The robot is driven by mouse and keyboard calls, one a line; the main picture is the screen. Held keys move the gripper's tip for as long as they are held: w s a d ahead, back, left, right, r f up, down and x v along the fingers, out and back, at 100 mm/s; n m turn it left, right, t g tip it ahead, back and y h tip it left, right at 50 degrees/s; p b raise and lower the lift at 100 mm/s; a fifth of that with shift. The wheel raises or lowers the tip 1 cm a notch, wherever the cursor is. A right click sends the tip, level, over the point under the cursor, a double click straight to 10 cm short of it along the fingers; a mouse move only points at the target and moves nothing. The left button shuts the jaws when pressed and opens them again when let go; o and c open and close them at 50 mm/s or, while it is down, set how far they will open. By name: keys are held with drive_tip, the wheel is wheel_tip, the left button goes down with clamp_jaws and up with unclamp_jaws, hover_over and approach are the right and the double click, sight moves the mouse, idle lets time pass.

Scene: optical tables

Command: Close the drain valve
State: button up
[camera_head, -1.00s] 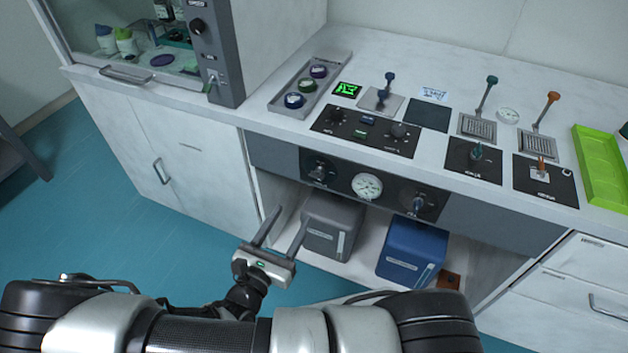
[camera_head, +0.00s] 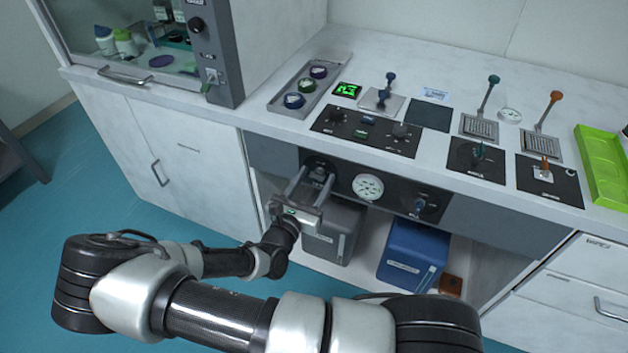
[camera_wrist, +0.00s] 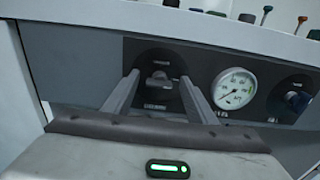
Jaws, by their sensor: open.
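The front panel below the bench has a dark valve knob (camera_wrist: 158,80) left of the gauge and a blue-grey valve knob (camera_wrist: 297,100) right of it. The labels are too small to read, so I cannot tell which is the drain valve. My gripper (camera_head: 315,178) is open in front of the left knob. In the wrist view the fingers (camera_wrist: 158,84) stand on either side of that knob with space around it; contact is not visible. In the head view the left knob (camera_head: 320,171) is partly hidden by my gripper, and the right knob (camera_head: 420,205) is clear.
A round white gauge (camera_head: 368,187) sits between the knobs. Below are a grey box (camera_head: 334,232) and a blue box (camera_head: 411,254) on the open shelf. Levers and control panels (camera_head: 366,131) cover the bench top. A green tray (camera_head: 603,175) lies at the right.

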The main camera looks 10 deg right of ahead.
drive_tip(key=c, duration=1.1)
drive_tip(key=n+p, duration=0.3)
drive_tip(key=shift+r, duration=0.15)
drive_tip(key=n+p, duration=0.2)
drive_tip(key=n, duration=0.3)
drive_tip(key=shift+a+p, duration=0.1)
drive_tip(key=shift+p, duration=0.25)
drive_tip(key=n, duration=0.3)
drive_tip(key=n+p, duration=0.1)
drive_tip(key=n, duration=0.1)
drive_tip(key=shift+w+a+f, duration=0.1)
drive_tip(key=shift+f, duration=0.15)
drive_tip(key=shift+f+n, duration=0.1)
drive_tip(key=shift+n, duration=2.3)
